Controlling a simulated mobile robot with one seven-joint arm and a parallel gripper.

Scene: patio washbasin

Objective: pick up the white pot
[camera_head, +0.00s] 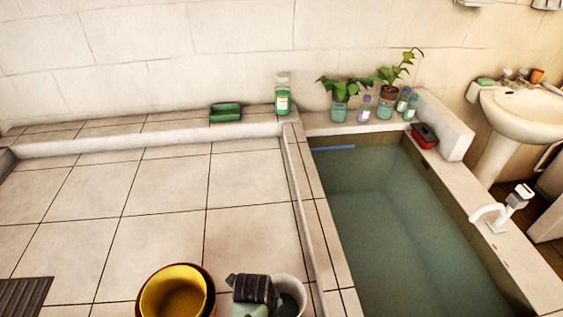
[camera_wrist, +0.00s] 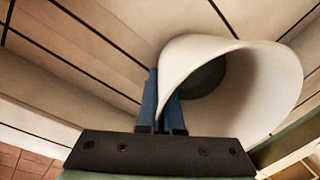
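The white pot (camera_head: 299,288) is at the bottom of the head view, partly behind my gripper (camera_head: 254,291) and cut by the frame edge. In the wrist view the white pot (camera_wrist: 275,72) fills the right side, its mouth open towards the camera and a dark green inside showing. My gripper (camera_wrist: 163,105) has its blue fingers close together, with the pot's near wall pinched between them. Whether the pot touches the floor is hard to tell.
A water-filled basin (camera_head: 400,225) lies to the right behind a tiled kerb (camera_head: 312,215). A green tray (camera_head: 225,112) and a green bottle (camera_head: 282,93) are on the back ledge.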

